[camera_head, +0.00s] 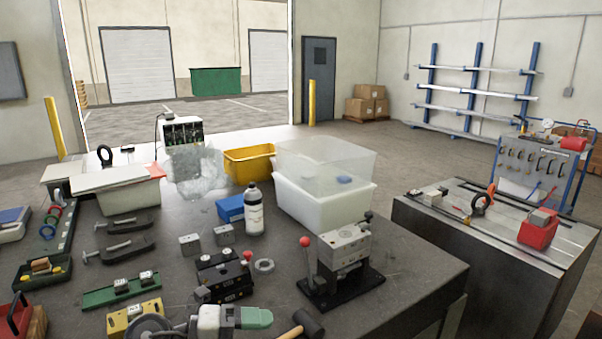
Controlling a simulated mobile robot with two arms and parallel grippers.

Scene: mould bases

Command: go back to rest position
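Neither of my grippers is in the head view, and no part of my arms shows. A grey steel mould-like block (344,243) sits on a black stand with a red-knobbed lever, near the right end of the dark workbench (400,280). A black block assembly (224,274) with a red knob stands left of it. Two small grey steel blocks lie behind that assembly, the left one (190,244) and the right one (224,235).
The bench also holds a clear-lidded white bin (318,205), a yellow bin (248,165), a white bottle (254,212), clamps (120,250), a green-ended power tool (255,317) and a mallet (306,323). A second table (440,240) stands right. Open floor lies behind.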

